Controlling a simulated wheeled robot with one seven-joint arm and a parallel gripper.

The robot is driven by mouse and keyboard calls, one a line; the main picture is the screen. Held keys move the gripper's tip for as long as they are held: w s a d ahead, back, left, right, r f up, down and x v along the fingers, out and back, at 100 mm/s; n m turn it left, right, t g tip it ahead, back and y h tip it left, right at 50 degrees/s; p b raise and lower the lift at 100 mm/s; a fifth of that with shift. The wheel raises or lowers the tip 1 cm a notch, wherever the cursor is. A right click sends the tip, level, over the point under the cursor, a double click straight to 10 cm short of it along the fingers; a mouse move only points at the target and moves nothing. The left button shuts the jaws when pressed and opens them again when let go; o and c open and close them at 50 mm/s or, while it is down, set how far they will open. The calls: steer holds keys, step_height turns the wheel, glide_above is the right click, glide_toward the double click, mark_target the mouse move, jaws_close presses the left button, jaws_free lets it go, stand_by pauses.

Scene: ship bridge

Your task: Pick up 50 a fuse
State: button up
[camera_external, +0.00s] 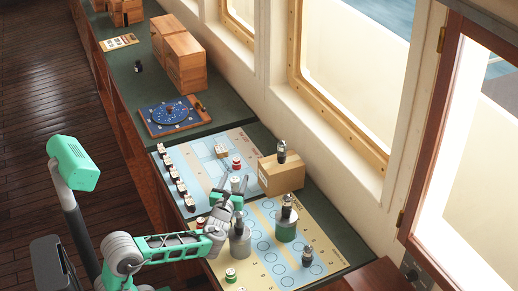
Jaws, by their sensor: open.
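Several small cylindrical pieces that could be fuses stand on the pale blue and cream board, but no rating can be read, so I cannot tell which is the 50 A fuse. A red-and-white one (236,163) stands on the far part of the board. A pale one (235,184) stands just beyond my gripper (228,199). A green-and-white one (231,275) stands at the near edge. My gripper is open and low over the middle of the board. Its fingers are small here, and whether anything lies between them is unclear.
A cardboard box (281,176) bears a dark-topped piece (281,151). A green drum (286,229) bears another. A dark piece (307,256) stands at right. A row of small pieces (181,188) lines the left edge. A blue disc board (172,114) and wooden boxes (180,57) lie farther back.

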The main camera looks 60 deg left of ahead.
jaws_close()
stand_by(0.6)
